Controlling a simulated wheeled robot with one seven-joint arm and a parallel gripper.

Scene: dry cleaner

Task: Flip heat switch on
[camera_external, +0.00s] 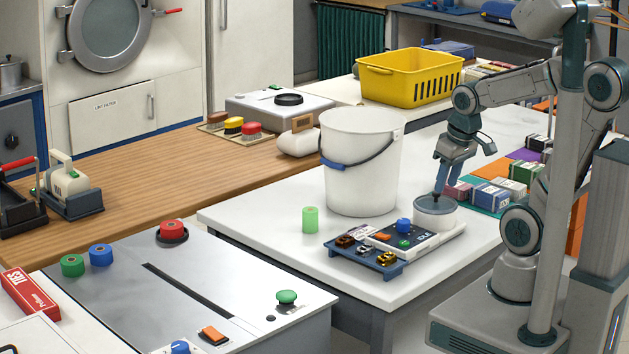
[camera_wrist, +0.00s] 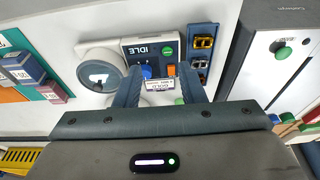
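A small white device with a dark control panel (camera_external: 395,240) lies on the white table. An orange rocker switch (camera_external: 383,236) is on the panel, beside a blue knob (camera_external: 404,225) and a green button (camera_external: 404,244). In the wrist view the orange switch (camera_wrist: 171,70) shows near the right fingertip, and the display (camera_wrist: 148,50) reads IDLE. I cannot read which switch is for heat or tell its position. My gripper (camera_external: 438,193) points down over the device's round white dish (camera_external: 434,219). In the wrist view its fingers (camera_wrist: 160,78) are apart, with a small printed label visible between them.
A white bucket (camera_external: 360,165) stands left of my gripper. A blue tray (camera_external: 366,258) with small parts lies in front of the device, and a green cylinder (camera_external: 310,220) left of it. Small boxes (camera_external: 492,193) lie to the right. A steel machine (camera_external: 190,280) also has an orange switch (camera_external: 213,335).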

